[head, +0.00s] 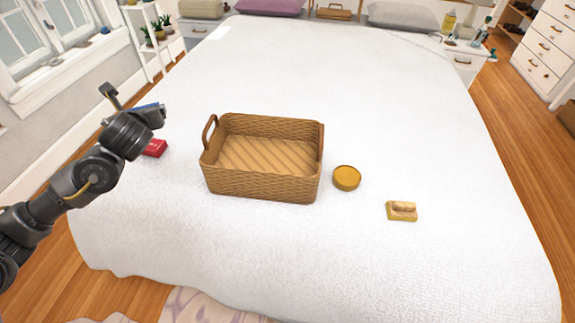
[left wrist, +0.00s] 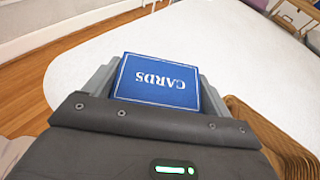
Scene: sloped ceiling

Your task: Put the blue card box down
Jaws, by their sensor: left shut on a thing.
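The blue card box (left wrist: 158,80), lettered CARDS, sits between the two fingers of my left gripper (left wrist: 155,85) in the left wrist view. The gripper is shut on it. In the head view only a blue strip of the box (head: 148,107) shows past my left gripper (head: 150,112), at the left side of the bed and left of the wicker basket. The box appears held above the white bed (head: 400,120); its gap to the bed cannot be told. My right gripper is not in view.
An empty wicker basket (head: 262,187) stands on the bed. A red box (head: 155,148) lies left of it, partly behind my left arm. A round yellow tin (head: 347,178) and a small yellow block-like item (head: 402,211) lie to its right. The bed beyond the basket is clear.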

